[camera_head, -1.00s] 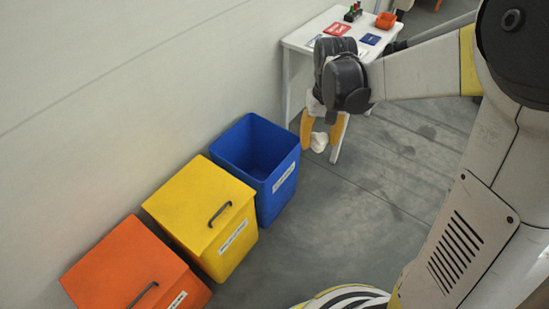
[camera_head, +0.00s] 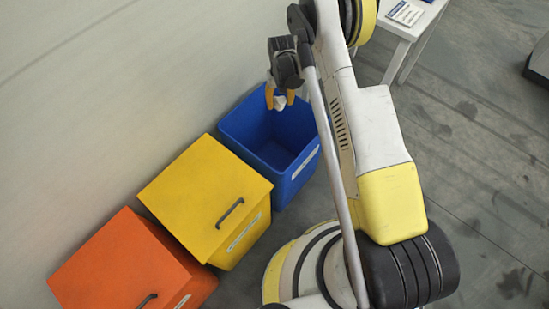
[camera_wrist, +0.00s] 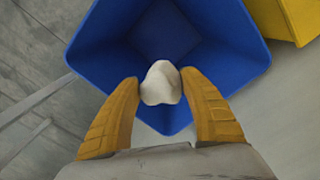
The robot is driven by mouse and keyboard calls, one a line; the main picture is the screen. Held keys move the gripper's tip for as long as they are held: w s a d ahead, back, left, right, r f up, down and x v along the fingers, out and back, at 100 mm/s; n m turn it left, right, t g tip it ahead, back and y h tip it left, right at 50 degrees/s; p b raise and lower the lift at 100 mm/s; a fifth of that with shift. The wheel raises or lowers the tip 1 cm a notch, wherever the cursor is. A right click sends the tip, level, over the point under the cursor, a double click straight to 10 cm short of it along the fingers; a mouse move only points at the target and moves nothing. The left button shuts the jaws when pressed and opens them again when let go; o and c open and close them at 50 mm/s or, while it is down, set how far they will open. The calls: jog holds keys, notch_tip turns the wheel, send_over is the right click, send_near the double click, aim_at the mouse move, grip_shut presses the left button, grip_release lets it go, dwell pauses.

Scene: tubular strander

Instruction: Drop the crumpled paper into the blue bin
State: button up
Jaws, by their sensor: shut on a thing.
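The crumpled paper (camera_wrist: 161,84) is a small white lump held between the two yellow fingertips of my gripper (camera_wrist: 159,87) in the wrist view. In the head view my gripper (camera_head: 280,98) points down, with the paper (camera_head: 280,103) low between its fingers. The blue bin (camera_head: 245,128) is open at the top and stands by the wall. My gripper appears over the bin's back part near the wall. In the wrist view the bin (camera_wrist: 225,62) opens beyond the paper, and the paper overlaps the opening near its lower edge. The visible inside of the bin looks empty.
A yellow lidded bin (camera_head: 190,195) stands beside the blue bin, and an orange lidded bin (camera_head: 115,265) stands past it. The wall (camera_head: 110,90) runs close behind the bins. A white table (camera_head: 415,28) is at the top right.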

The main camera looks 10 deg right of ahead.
notch_tip(320, 180, down, 6)
jog(key=shift+w+r+b, duration=0.1)
jog(key=shift+b, duration=1.15)
jog(key=o, duration=1)
jog(key=shift+c, duration=0.2)
notch_tip(320, 180, up, 12)
jog(key=shift+r, duration=0.1)
